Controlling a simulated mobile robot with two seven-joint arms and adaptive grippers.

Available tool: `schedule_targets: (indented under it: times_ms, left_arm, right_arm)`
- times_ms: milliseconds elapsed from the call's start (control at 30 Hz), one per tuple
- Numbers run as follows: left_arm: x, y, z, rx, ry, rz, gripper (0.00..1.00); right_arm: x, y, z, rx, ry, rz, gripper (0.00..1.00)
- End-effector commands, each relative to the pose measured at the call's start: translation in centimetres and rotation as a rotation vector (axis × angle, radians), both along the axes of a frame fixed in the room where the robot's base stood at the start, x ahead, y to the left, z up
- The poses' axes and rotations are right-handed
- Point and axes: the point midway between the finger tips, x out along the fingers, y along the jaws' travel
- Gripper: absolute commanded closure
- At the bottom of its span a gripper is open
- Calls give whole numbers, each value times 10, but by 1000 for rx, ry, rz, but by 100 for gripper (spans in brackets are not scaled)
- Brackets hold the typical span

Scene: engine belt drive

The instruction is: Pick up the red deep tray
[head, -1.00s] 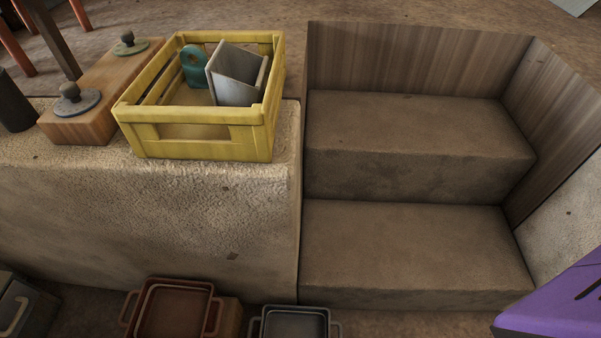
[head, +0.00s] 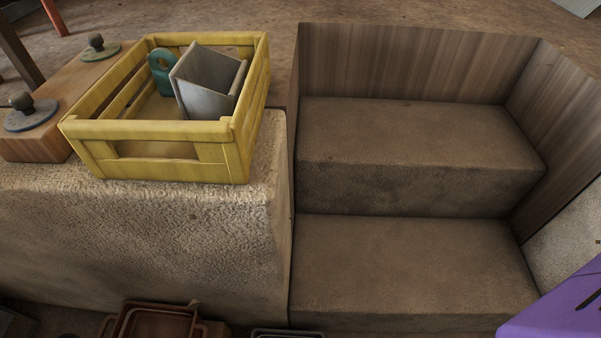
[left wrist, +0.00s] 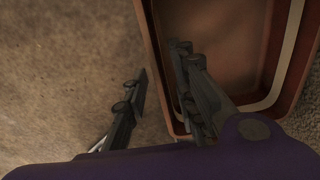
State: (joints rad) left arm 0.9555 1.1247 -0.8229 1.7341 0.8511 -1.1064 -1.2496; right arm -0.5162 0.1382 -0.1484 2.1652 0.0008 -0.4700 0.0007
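The red deep tray (head: 158,322) is at the bottom edge of the head view, on the floor in front of the pale stone block, and mostly cut off. In the left wrist view the tray (left wrist: 225,45) fills the upper right, with a reddish-brown floor and a pale band inside its rim. My left gripper (left wrist: 160,62) is open there. One finger is over the ground outside the tray's left wall and the other is over the tray's inside, with the wall between them. Contact cannot be told. My right gripper is not in view.
A yellow crate (head: 150,130) holding a grey container (head: 206,80) and a teal piece (head: 160,70) stands on the stone block (head: 150,235). Two stone steps (head: 410,260) rise to the right. A dark tray (head: 287,334) barely shows beside the red tray.

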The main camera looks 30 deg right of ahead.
Motion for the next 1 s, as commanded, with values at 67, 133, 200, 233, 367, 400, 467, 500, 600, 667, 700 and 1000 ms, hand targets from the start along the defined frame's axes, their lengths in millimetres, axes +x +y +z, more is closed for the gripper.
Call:
schedule_targets:
  times_ms: [67,133,200,233,367,400,467,500,600,667,700,1000]
  left_arm:
    - [-1,-1,-17,0,4,0,75]
    - [0,-1,-21,-1,2,0,75]
    - [0,0,-21,-1,1,0,75]
    - [0,0,-21,-1,0,0,75]
    - [0,0,-20,-1,-1,0,78]
    - [0,0,-20,-1,-1,0,83]
    - [0,0,-20,-1,-1,0,91]
    - [0,0,-20,-1,-1,0,96]
    - [0,0,-20,-1,-1,0,100]
    - [0,0,-20,-1,-1,0,100]
    - [0,0,-20,-1,-1,0,100]
    - [0,0,-20,-1,-1,0,100]
  right_arm:
    - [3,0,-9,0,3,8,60]
    - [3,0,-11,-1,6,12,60]
    - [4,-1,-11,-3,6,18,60]
    - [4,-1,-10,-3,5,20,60]
    - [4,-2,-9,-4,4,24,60]
    - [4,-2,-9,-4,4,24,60]
    - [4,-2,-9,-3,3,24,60]
    - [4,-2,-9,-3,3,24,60]
    - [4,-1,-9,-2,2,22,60]
    - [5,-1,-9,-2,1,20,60]
    - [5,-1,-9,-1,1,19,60]
    - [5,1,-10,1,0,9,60]
